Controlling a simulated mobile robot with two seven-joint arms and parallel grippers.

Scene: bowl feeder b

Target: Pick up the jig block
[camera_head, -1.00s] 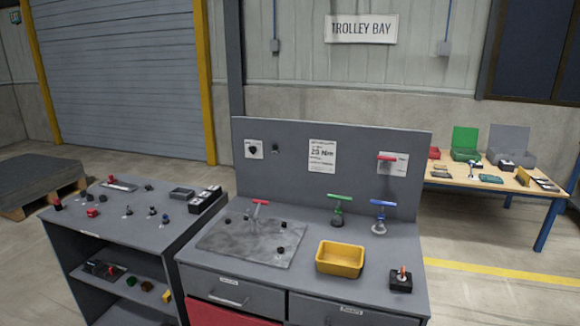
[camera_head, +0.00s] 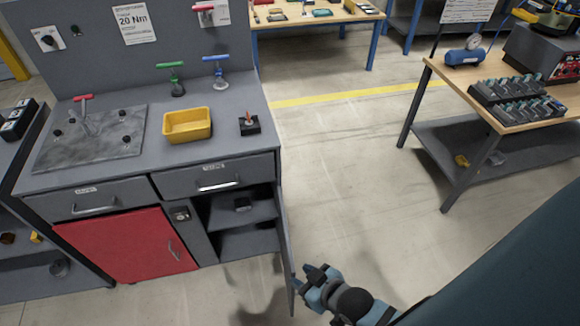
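A small dark block (camera_head: 242,203) sits on the upper shelf inside the open cabinet, under the right drawer. It may be the jig block, but it is too small and shaded to be sure. My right gripper (camera_head: 308,273) is low at the bottom of the view, right beside the free edge of the open cabinet door (camera_head: 286,245). I cannot tell whether it touches the door or how far its fingers are apart. My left gripper is not in view.
The grey workbench (camera_head: 235,95) carries a yellow bin (camera_head: 187,125), a black block with an orange-red top (camera_head: 249,124) and green and blue T-handle tools. A red cabinet door (camera_head: 125,247) is shut. Open floor lies between the bench and the wooden table (camera_head: 440,68) at right.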

